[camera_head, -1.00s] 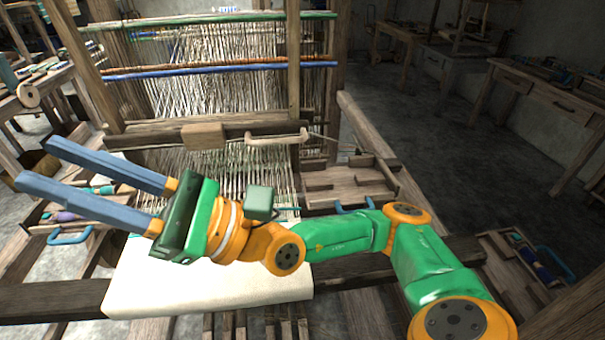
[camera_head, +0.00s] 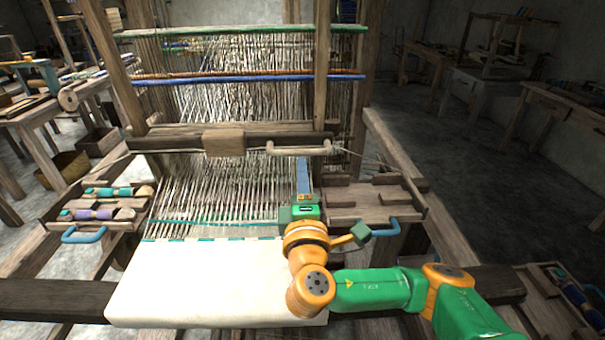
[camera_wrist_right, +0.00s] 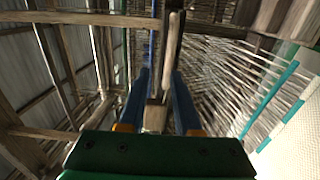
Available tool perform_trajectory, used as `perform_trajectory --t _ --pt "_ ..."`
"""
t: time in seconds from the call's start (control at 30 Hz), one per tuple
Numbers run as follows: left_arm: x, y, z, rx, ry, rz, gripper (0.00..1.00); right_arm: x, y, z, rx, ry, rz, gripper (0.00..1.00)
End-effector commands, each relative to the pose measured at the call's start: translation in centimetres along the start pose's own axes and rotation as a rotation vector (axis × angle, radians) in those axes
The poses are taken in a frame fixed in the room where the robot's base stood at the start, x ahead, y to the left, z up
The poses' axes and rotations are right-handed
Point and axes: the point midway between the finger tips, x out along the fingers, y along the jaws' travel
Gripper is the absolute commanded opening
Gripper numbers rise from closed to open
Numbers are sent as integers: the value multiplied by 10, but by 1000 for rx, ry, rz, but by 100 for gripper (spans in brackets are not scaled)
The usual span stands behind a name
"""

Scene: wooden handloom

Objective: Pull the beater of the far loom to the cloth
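The beater (camera_head: 180,140) is a dark wooden crossbar over the warp, with a square wooden block (camera_head: 223,143) and a pale handle (camera_head: 298,148) on its front. The beater stands well apart from the cream cloth (camera_head: 210,285), with bare warp between. My right gripper (camera_head: 303,163) points away from me, its blue fingers just below the handle. In the right wrist view its fingers (camera_wrist_right: 160,75) are apart, and a pale wooden bar (camera_wrist_right: 173,50), apparently the handle, shows ahead between them. I see no grip on it. My left gripper is out of view.
A tray with teal and purple shuttles (camera_head: 100,212) sits left of the warp. A wooden tray (camera_head: 370,203) with a blue handle lies right, close to my right gripper. A teal thread (camera_head: 190,222) crosses the warp near the cloth. Loom posts (camera_head: 320,70) rise behind the beater.

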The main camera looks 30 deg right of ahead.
Motion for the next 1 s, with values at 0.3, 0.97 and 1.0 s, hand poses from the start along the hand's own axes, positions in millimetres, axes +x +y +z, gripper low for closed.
perform_trajectory --t 0.3,0.97,1.0 --pt "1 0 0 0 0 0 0 0 0 0 -1 0 1 0" --pt "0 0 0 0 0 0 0 0 0 0 -2 0 2 0" --pt "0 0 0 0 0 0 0 0 0 0 -2 0 2 0"
